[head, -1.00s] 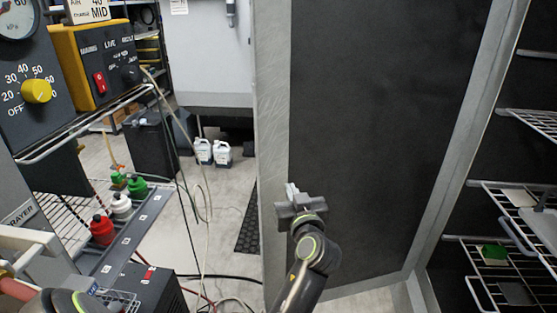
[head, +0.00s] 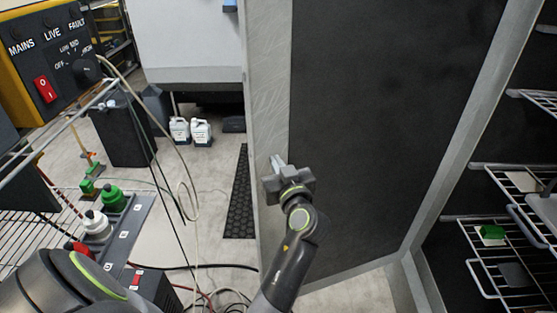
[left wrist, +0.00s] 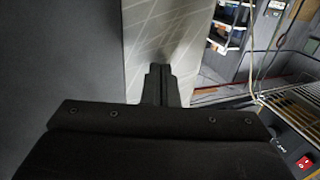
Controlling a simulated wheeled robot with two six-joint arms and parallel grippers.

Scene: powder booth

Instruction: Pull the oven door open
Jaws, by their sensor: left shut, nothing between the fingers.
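The oven door (head: 380,120) stands open, its dark inner panel framed by a pale metal border (head: 268,90). Its far edge is at the left, and its right side meets the oven opening. My left gripper (head: 277,163) is shut and empty, with its fingertips at the inner face of the door's pale border. In the left wrist view the shut fingers (left wrist: 158,82) point at the pale border; whether they touch it is unclear. The door's outer face and handle are hidden. My right gripper is not in view.
Wire racks (head: 500,178) with small parts sit inside the oven at right. White jugs (head: 201,132) stand on the floor. Floor left of the door is partly clear.

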